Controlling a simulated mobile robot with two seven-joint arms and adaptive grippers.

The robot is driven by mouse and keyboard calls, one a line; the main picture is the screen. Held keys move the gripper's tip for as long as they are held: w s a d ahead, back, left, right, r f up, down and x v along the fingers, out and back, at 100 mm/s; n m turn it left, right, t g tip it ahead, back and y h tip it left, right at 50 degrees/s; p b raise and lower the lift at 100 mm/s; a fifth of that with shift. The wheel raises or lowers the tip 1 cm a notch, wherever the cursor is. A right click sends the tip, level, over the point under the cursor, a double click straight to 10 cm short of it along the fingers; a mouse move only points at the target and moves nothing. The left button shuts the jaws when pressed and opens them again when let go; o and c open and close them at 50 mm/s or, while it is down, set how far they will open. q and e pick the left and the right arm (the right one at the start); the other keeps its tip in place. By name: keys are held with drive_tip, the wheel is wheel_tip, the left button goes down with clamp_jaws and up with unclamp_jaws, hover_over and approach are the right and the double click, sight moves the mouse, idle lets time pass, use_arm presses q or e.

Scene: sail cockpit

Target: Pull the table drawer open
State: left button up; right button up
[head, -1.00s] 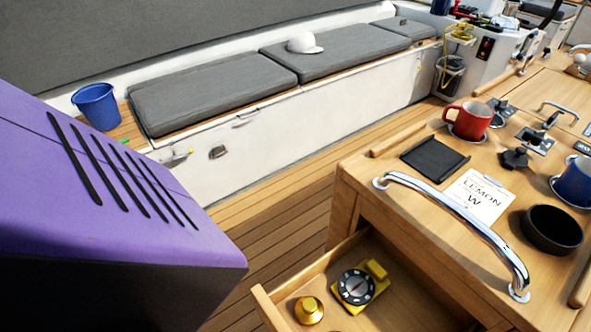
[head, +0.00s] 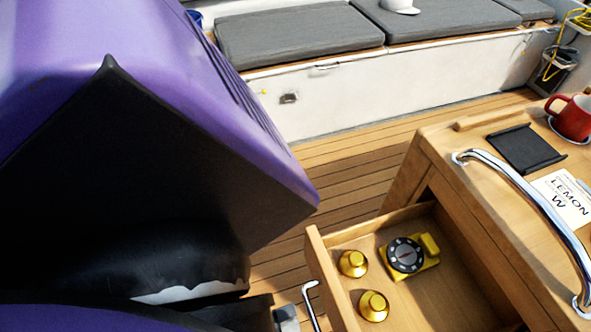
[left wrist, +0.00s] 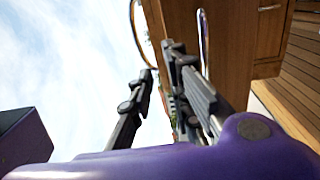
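The table drawer (head: 450,287) stands open, pulled out to the left from under the wooden table top (head: 470,150). Its bright handle (head: 312,300) is on the drawer's outer front at the bottom of the head view. My left gripper shows in the left wrist view (left wrist: 160,98), its two dark fingers apart with a gap between them. A chrome bar (left wrist: 203,45) lies just beyond the fingertips; I cannot tell whether it is the drawer handle. In the head view my purple arm hides most of the left side. My right gripper is in neither view.
In the drawer lie a yellow compass (head: 405,254) and two gold knobs (head: 353,263) (head: 373,305). Bare deck (head: 365,160) lies between table and bench (head: 400,85).

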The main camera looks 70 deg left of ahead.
use_arm(q)
drive_tip(key=shift+s+a+f, duration=0.1)
drive_tip(key=shift+s+f, duration=0.1)
drive_tip(key=shift+s, duration=0.5)
drive_tip(key=shift+s+f, duration=0.2)
drive_tip(key=shift+s, duration=0.5)
drive_tip(key=shift+f, duration=0.1)
drive_tip(key=shift+w, duration=0.1)
